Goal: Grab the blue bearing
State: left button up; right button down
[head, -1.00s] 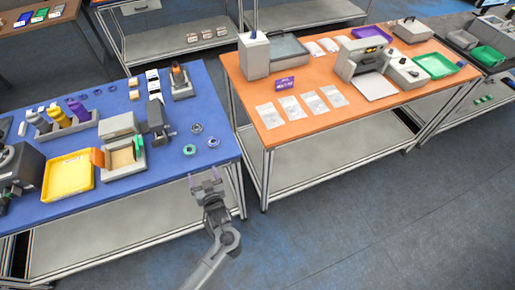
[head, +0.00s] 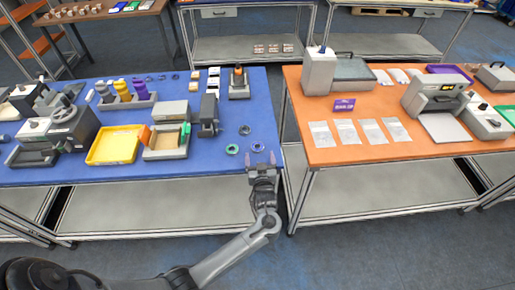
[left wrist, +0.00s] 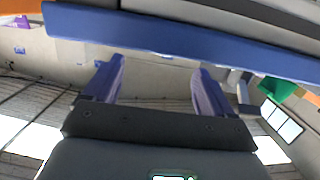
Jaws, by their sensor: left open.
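Several small ring-shaped bearings lie near the right front of the blue table. One with a bluish look (head: 257,146) is closest to the table's right edge; at this size its colour is not certain. A green-rimmed ring (head: 232,149) lies to its left, and a dark one (head: 245,129) lies behind them. My left gripper (head: 262,160) is open and empty at the table's front edge, just in front of the bluish bearing. Its purple fingers (left wrist: 158,72) show in the left wrist view, where no bearing can be seen. My right gripper is not in view.
The blue table (head: 215,168) also holds a yellow tray (head: 116,146), a grey box with a green part (head: 166,142) and a dark upright device (head: 208,115). An orange table (head: 345,154) with white packets stands to the right, across a narrow gap.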

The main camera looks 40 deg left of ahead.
aim_at(258, 149)
pick_arm(q)
jog(key=shift+f+b+x, duration=0.1)
jog(key=shift+b+x, duration=0.05)
jog(key=shift+x, duration=1.15)
jog(key=shift+f+b+x, duration=0.15)
jog(key=shift+x, duration=1.15)
jog(key=shift+s, duration=0.1)
jog(key=c, duration=1.2)
jog(key=shift+c, duration=0.2)
jog(key=shift+r, duration=0.15)
